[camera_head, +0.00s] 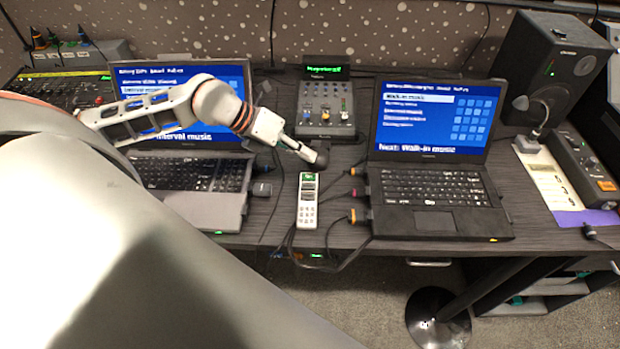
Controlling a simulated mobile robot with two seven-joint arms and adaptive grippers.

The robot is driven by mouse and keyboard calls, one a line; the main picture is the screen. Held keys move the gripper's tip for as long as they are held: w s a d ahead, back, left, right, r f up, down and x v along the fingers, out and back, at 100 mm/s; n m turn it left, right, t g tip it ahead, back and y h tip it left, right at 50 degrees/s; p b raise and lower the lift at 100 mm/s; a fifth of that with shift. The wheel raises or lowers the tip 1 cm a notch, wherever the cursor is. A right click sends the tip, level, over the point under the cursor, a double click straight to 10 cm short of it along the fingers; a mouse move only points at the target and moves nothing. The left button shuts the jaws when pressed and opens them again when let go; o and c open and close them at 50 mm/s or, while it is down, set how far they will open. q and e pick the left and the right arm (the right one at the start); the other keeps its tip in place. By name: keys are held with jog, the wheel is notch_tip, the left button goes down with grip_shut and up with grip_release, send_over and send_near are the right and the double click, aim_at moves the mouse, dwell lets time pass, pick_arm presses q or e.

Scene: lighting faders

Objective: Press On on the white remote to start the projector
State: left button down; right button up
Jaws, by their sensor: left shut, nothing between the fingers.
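The white remote (307,203) lies on the dark desk between the two laptops, its long side pointing away from me. It has a green patch at its far end and rows of small buttons below; I cannot read their labels. My left gripper (319,159) reaches in from the left and is shut and empty. Its dark fingertips are just beyond the far end of the remote, near the green patch. I cannot tell whether they touch anything. My right gripper is not in view. No projector can be made out.
A left laptop (199,207) and a right laptop (432,222) flank the remote. A fader console (327,110) stands behind it. Cables with orange plugs run close on its right. A black speaker (556,68) and a small microphone (536,120) are at the right. The desk's front edge is near.

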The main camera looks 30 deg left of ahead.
aim_at(306, 176)
pick_arm(q)
notch_tip(306, 176, down, 3)
jog(key=shift+r+b, duration=0.1)
jog(key=shift+b, duration=0.45)
jog(key=shift+f, duration=0.65)
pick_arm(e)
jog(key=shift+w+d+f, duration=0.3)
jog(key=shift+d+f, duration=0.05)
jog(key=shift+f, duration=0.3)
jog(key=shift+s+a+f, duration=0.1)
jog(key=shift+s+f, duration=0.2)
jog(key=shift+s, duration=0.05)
pick_arm(q)
jog(key=shift+f+b, duration=0.1)
jog(key=shift+b, duration=0.2)
jog(key=shift+f, duration=0.4)
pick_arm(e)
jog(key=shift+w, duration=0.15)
